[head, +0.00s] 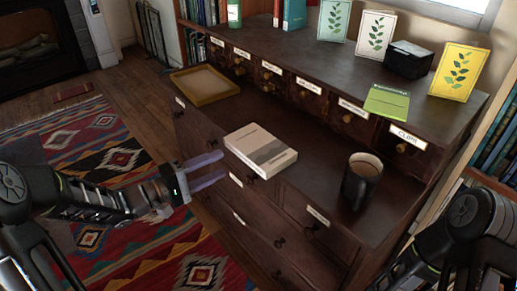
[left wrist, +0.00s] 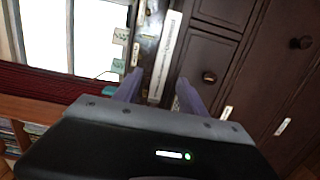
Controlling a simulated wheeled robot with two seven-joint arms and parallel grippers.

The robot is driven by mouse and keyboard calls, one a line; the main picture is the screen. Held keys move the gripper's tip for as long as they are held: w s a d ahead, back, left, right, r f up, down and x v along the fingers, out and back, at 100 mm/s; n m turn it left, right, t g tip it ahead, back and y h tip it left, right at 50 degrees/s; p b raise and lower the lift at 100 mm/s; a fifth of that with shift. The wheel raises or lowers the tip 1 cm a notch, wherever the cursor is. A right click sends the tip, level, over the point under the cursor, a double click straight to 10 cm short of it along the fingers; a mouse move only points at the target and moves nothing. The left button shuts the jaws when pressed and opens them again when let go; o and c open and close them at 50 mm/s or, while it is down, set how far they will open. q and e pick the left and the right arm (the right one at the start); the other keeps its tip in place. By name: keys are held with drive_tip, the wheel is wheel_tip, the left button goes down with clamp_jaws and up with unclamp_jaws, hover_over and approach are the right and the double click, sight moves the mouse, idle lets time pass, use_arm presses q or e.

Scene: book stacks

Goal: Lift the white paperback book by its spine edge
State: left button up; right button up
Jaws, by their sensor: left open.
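The white paperback book (head: 260,148), with a grey picture on its cover, lies flat on the dark cabinet's lower ledge, near its front edge. My left gripper (head: 224,163) is open, its two purple fingers pointing at the book from the left, just short of its near left side. It looks empty. In the left wrist view, the long pale edge of the book (left wrist: 166,55) shows between and beyond the open fingers (left wrist: 160,77). My right arm shows at the lower right of the head view, but its gripper is out of sight.
A dark mug (head: 361,181) stands right of the book on the ledge. A wooden tray (head: 205,84) lies farther back left. Small labelled drawers line the ledge's back, with a green booklet (head: 387,102), cards and a black box (head: 408,60) above. Bare ledge separates book and tray.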

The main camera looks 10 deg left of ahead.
sight(241, 156)
use_arm(q)
drive_tip(key=shift+b+x, duration=0.3)
drive_tip(key=shift+x, duration=1)
drive_tip(key=shift+w+d+f+b, duration=0.15)
drive_tip(key=shift+w+d+b, duration=0.15)
drive_tip(key=shift+w+d, duration=0.05)
drive_tip(key=b+x, duration=0.1)
drive_tip(key=x, duration=0.2)
drive_tip(key=shift+w+d+f, duration=0.15)
drive_tip(key=shift+w+d, duration=0.3)
drive_tip(key=shift+d, duration=0.05)
drive_tip(key=shift+c, duration=0.4)
clamp_jaws()
